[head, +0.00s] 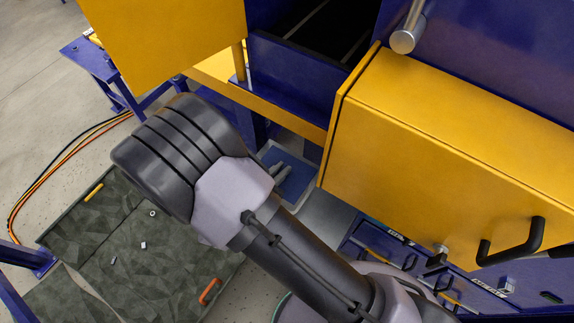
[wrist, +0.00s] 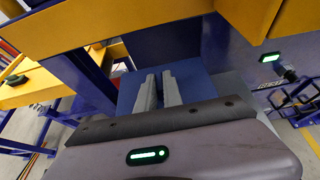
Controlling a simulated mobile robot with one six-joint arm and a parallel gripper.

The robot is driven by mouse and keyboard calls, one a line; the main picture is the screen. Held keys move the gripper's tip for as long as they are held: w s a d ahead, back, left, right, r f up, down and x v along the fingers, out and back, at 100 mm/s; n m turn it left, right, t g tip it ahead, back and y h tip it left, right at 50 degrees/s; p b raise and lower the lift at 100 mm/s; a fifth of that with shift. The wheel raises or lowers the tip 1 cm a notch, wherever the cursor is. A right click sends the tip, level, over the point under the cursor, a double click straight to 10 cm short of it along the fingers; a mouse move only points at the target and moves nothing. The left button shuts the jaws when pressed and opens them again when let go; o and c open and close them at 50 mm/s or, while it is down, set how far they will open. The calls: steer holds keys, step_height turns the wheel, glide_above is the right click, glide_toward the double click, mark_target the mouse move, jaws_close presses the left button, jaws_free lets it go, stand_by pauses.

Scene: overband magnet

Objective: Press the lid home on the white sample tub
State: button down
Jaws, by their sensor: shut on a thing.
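My gripper (head: 280,170) shows in the head view just past my arm, low over a flat blue surface (head: 297,186). In the wrist view my gripper (wrist: 161,76) has its two grey fingers close together, with a narrow gap between them, over the same blue surface (wrist: 200,88). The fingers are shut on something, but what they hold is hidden. I cannot make out the white sample tub or its lid in either view.
A yellow cabinet (head: 450,150) with a black handle (head: 510,240) stands close on the right. A yellow panel (head: 165,45) hangs at upper left. A dark green mat (head: 165,250) with several small loose pieces lies on the floor at lower left. Cables (head: 60,165) run beyond it.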

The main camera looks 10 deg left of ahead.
steer(key=shift+d+f+b, duration=0.1)
steer(key=shift+f+b, duration=2.45)
steer(key=shift+f, duration=0.35)
steer(key=shift+f+b, duration=0.9)
steer(key=shift+b, duration=0.1)
steer(key=c, duration=1.4)
jaws_free()
steer(key=p+v, duration=0.4)
steer(key=v, duration=1.3)
steer(key=shift+p, duration=0.3)
steer(key=shift+s, duration=0.15)
